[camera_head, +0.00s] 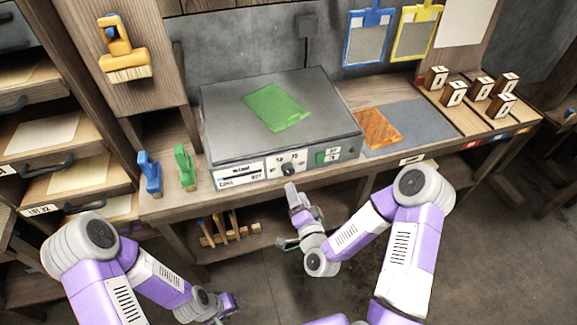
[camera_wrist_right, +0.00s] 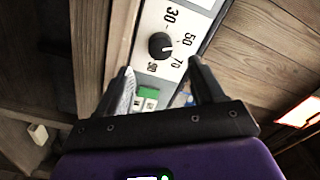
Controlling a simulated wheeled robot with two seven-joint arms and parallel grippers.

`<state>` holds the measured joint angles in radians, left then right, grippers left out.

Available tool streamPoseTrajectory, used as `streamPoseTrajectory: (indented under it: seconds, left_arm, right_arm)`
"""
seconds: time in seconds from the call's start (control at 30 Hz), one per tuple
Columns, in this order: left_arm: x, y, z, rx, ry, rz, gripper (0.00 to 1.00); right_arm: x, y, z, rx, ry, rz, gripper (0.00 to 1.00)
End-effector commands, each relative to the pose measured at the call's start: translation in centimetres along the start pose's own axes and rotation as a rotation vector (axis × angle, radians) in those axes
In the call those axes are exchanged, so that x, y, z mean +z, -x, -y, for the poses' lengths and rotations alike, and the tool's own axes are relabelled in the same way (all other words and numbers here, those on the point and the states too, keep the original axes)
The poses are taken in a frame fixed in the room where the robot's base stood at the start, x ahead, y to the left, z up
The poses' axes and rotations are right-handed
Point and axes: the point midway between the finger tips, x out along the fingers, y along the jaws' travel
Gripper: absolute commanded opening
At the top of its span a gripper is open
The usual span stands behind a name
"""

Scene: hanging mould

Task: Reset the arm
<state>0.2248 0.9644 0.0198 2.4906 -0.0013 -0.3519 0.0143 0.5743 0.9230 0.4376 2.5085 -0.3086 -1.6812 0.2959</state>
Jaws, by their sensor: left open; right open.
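My right gripper (camera_head: 298,205) is in front of the grey machine's front panel, below the dial knob. In the right wrist view its two dark fingers (camera_wrist_right: 160,75) stand apart with nothing held between them. The black knob (camera_wrist_right: 161,45) lies just beyond the fingertips, and it also shows in the head view (camera_head: 288,169). I see a gap between the fingers and the knob. My left gripper (camera_head: 235,303) is low at the bottom of the head view, away from the bench, open and with nothing visible in it.
The grey machine (camera_head: 225,110) carries a green sheet (camera_head: 275,106). Blue (camera_head: 149,172) and green (camera_head: 185,166) clamp-like tools stand left of it. An orange sheet (camera_head: 380,128) and several wooden blocks (camera_head: 453,93) lie right. Tools sit on the lower shelf (camera_head: 262,240). The floor (camera_head: 480,270) is clear at right.

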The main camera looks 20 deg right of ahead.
Motion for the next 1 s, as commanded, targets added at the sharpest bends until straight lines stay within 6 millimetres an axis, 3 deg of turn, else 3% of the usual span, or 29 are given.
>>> streamPoseTrajectory:
  seconds: [0.27,0.37,0.47,0.6,0.7,0.9,1.0]
  left_arm:
    - [0.0,0.1,0.0,0.000,0.000,0.000,0.58]
    - [0.0,0.2,-0.1,0.000,0.000,0.000,0.58]
    - [0.0,0.5,-0.2,0.000,0.000,0.000,0.58]
    - [0.0,0.9,-0.3,0.000,0.000,0.000,0.58]
    - [0.1,1.1,-0.4,0.000,0.000,0.000,0.58]
    - [0.1,1.5,-0.6,0.000,0.000,0.000,0.58]
    - [0.1,1.6,-0.6,0.000,0.000,0.000,0.58]
  right_arm:
    - [0.9,0.1,-0.5,0.022,0.016,0.041,0.67]
    - [3.4,0.5,-1.9,0.082,0.064,0.160,0.67]
    - [7.2,2.0,-4.4,0.182,0.136,0.354,0.67]
    - [12.1,6.2,-8.6,0.344,0.238,0.666,0.67]
    - [14.4,10.1,-11.1,0.454,0.294,0.883,0.67]
    - [16.1,17.3,-13.9,0.625,0.345,1.215,0.67]
    - [16.2,19.4,-14.4,0.672,0.348,1.307,0.67]
